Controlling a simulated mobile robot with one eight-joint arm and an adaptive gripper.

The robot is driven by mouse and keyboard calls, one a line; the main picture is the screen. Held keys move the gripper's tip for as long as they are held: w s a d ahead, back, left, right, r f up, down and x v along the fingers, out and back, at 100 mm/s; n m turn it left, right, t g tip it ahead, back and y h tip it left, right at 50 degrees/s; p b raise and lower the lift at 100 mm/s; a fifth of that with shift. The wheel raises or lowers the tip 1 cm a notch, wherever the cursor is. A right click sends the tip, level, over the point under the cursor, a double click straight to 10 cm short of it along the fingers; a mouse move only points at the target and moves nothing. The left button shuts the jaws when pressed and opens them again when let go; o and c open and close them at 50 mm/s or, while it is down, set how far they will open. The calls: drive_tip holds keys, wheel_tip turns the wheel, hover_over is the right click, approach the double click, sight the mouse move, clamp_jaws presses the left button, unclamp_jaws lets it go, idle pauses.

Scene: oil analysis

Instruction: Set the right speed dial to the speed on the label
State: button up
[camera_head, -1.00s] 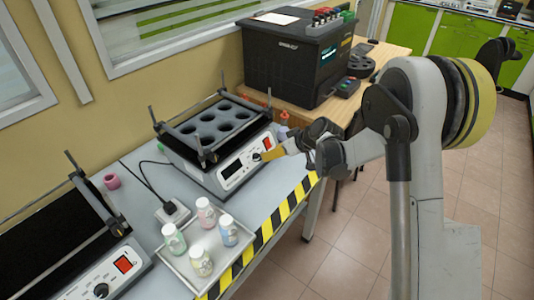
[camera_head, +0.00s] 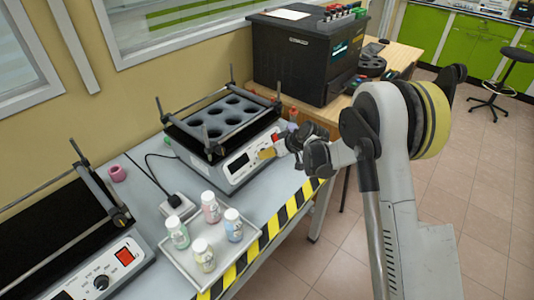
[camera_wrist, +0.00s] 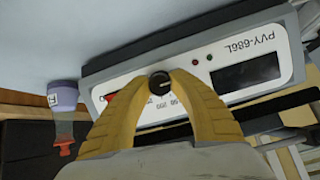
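The right shaker (camera_head: 229,178) has a white front panel with a dark display and a red switch (camera_head: 275,139). Its black speed dial (camera_wrist: 159,84) shows in the wrist view; my yellow fingers hide it in the head view. My gripper (camera_head: 265,153) is at this panel. In the wrist view its fingertips (camera_wrist: 160,76) lie on both sides of the dial and appear to touch it. The fingers cover part of the number scale. The panel reads "PVY-686L" (camera_wrist: 251,48), upside down in the wrist view. I can read no speed on any label.
A second shaker (camera_head: 105,272) stands at the lower left. A tray (camera_head: 190,265) with several labelled bottles (camera_head: 206,255) lies between the shakers. A large black machine (camera_head: 310,55) stands behind on a wooden table.

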clamp_jaws()
drive_tip(key=m+y, duration=0.1)
drive_tip(key=m, duration=0.1)
drive_tip(key=m+g, duration=0.1)
drive_tip(key=m, duration=0.2)
drive_tip(key=shift+m+y+b, duration=0.3)
drive_tip(key=shift+y+b, duration=0.1)
drive_tip(key=m+g, duration=0.1)
drive_tip(key=m, duration=0.2)
drive_tip(key=shift+y+b, duration=0.3)
drive_tip(key=shift+y, duration=0.1)
drive_tip(key=shift+m+y+b, duration=0.4)
drive_tip(key=shift+m+y, duration=0.2)
drive_tip(key=shift+m, duration=1.2)
